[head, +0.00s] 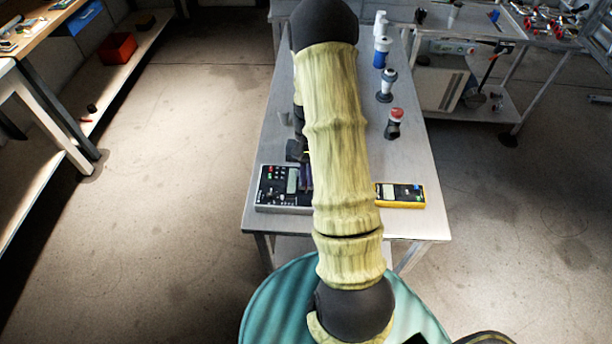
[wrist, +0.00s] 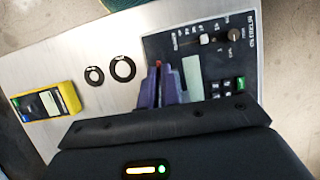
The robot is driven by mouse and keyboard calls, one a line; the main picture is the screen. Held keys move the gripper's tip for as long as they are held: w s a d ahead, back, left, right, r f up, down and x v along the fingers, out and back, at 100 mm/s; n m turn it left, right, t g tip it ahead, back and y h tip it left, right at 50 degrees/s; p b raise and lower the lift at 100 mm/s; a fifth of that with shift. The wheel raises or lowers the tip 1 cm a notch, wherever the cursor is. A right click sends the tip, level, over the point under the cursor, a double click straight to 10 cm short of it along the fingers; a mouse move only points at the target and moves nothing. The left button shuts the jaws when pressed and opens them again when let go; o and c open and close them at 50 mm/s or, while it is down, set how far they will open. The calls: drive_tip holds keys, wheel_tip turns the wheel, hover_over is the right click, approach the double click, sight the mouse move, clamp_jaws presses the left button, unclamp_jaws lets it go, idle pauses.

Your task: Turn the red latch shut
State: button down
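The dark control panel (wrist: 215,60) is a box with a grey display, knobs and buttons, lying on the table. It also shows in the head view (head: 270,190), partly behind my arm. My gripper (wrist: 159,72) is at the panel's left edge in the wrist view, its two purple fingers close together. A small red piece (wrist: 158,63), perhaps the red latch, shows at the fingertips. The fingers hide most of it, so I cannot tell its angle or whether they grip it. In the head view, part of my gripper (head: 306,177) shows beside my arm, above the panel.
A yellow meter (head: 401,194) lies on the table (head: 425,218) right of my arm. Two black rings (wrist: 122,68) lie near the fingers in the wrist view. A red-topped item (head: 394,122) and several bottle-like items stand farther back along the right side. The floor on both sides is open.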

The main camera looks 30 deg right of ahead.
drive_tip(key=c, duration=1.6)
unclamp_jaws()
drive_tip(key=shift+w+r, duration=0.1)
drive_tip(key=b+v, duration=0.2)
drive_tip(key=v, duration=1.5)
drive_tip(key=shift+w+r, duration=0.1)
drive_tip(key=shift+r, duration=0.05)
drive_tip(key=shift+a, duration=0.1)
drive_tip(key=s+a+n+t+h, duration=0.1)
drive_tip(key=s+a+n+t, duration=0.1)
drive_tip(key=s+a, duration=0.2)
drive_tip(key=s+a+f+n+t, duration=0.1)
drive_tip(key=s+a+n+t, duration=0.1)
drive_tip(key=s+a, duration=0.2)
drive_tip(key=s+a+f+n+t+h, duration=0.1)
drive_tip(key=s+a+n+t, duration=0.1)
drive_tip(key=s+a, duration=0.3)
drive_tip(key=shift+a+n+h, duration=0.3)
drive_tip(key=shift+a+n, duration=0.2)
drive_tip(key=shift+a, duration=1.4)
